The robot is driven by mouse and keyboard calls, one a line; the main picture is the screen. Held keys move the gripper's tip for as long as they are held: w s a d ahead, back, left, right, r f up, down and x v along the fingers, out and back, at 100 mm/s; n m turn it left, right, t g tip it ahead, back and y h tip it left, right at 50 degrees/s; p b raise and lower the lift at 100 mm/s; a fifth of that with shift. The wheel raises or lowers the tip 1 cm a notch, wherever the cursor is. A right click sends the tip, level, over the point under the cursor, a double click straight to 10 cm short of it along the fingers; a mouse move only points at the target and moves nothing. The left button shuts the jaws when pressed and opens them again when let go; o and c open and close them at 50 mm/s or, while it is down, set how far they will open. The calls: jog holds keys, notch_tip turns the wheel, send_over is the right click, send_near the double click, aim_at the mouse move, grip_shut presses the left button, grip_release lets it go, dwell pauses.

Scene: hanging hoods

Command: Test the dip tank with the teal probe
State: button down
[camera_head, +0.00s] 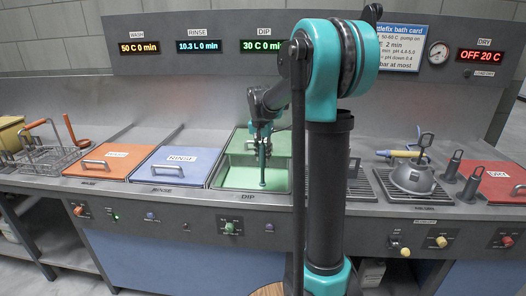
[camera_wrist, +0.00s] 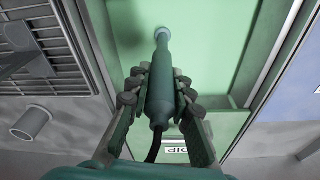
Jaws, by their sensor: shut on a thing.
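My gripper (camera_head: 262,136) is shut on the teal probe (camera_head: 263,165); in the wrist view the gripper (camera_wrist: 163,85) has its fingers on both sides of the probe body (camera_wrist: 160,92). The probe hangs upright over the dip tank (camera_head: 228,181), and its lower end reaches down into the green basin. In the wrist view the pale round tip (camera_wrist: 187,37) is against the green of the tank (camera_wrist: 215,60); I cannot tell how deep it is. A dark cable leaves the probe's near end. The DIP display (camera_head: 262,46) reads 30 C 0 min.
A blue RINSE lid (camera_head: 182,166) and orange WASH lid (camera_head: 102,163) lie left of the tank. A wire basket (camera_head: 42,155) stands far left. A drain grate (camera_head: 357,186), a grey hanging-hood-like dome (camera_head: 412,178) and a red DRY lid (camera_head: 497,183) are right.

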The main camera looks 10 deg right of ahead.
aim_at(263, 168)
jog(key=shift+f, duration=3.3)
jog(key=shift+r, duration=0.15)
jog(key=shift+r, duration=7.35)
jog(key=shift+d, duration=0.1)
